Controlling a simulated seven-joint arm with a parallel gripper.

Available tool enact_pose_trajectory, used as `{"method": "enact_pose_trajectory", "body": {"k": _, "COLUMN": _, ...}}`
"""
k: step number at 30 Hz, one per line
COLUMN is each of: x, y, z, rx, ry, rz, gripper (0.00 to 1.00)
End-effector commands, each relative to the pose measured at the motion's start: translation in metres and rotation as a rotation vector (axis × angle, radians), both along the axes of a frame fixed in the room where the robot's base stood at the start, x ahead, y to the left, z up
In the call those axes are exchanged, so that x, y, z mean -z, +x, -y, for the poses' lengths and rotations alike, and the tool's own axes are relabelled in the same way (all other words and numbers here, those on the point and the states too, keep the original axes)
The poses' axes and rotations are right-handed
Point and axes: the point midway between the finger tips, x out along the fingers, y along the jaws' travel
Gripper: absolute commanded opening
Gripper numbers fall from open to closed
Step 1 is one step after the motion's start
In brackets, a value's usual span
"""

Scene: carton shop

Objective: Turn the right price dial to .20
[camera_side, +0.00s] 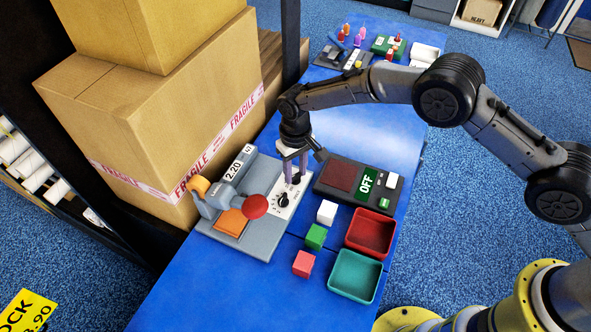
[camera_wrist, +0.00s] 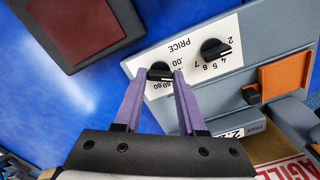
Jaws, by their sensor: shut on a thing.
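The grey price machine (camera_side: 262,240) stands on the blue table, and its display (camera_side: 236,172) reads 2.20. Its white PRICE panel carries two black dials. The right price dial (camera_wrist: 160,71) is between the purple fingers of my gripper (camera_wrist: 158,76), which is shut on it. In the side view my gripper (camera_side: 295,178) comes down on the panel from above, and the fingers partly hide this dial. Around it .00, .60 and .80 can be read; other marks are hidden. The left price dial (camera_wrist: 214,49) is free, beside my gripper, and also shows in the side view (camera_side: 283,200).
A red-handled lever (camera_side: 255,206) rises from the machine close to the dials. A dark scale (camera_side: 352,182) with a green OFF sign stands to the right. White, green and red cubes, a red tray (camera_side: 370,216) and a green tray (camera_side: 341,272) lie in front. Cartons stack at left.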

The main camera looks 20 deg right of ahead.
Motion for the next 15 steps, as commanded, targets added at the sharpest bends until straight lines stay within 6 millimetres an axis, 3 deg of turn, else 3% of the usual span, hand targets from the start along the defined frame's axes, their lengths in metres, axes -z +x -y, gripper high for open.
{"method": "enact_pose_trajectory", "body": {"k": 10, "x": -0.0008, "y": -0.0002, "z": -0.0003, "rx": 0.002, "ry": 0.000, "rz": -0.001, "gripper": 0.00}}
{"method": "enact_pose_trajectory", "body": {"k": 11, "x": -0.0008, "y": -0.0002, "z": -0.0003, "rx": 0.002, "ry": 0.000, "rz": -0.001, "gripper": 0.45}}
{"method": "enact_pose_trajectory", "body": {"k": 15, "x": -0.0006, "y": -0.0001, "z": -0.0002, "rx": 0.001, "ry": 0.000, "rz": 0.000, "gripper": 0.70}}
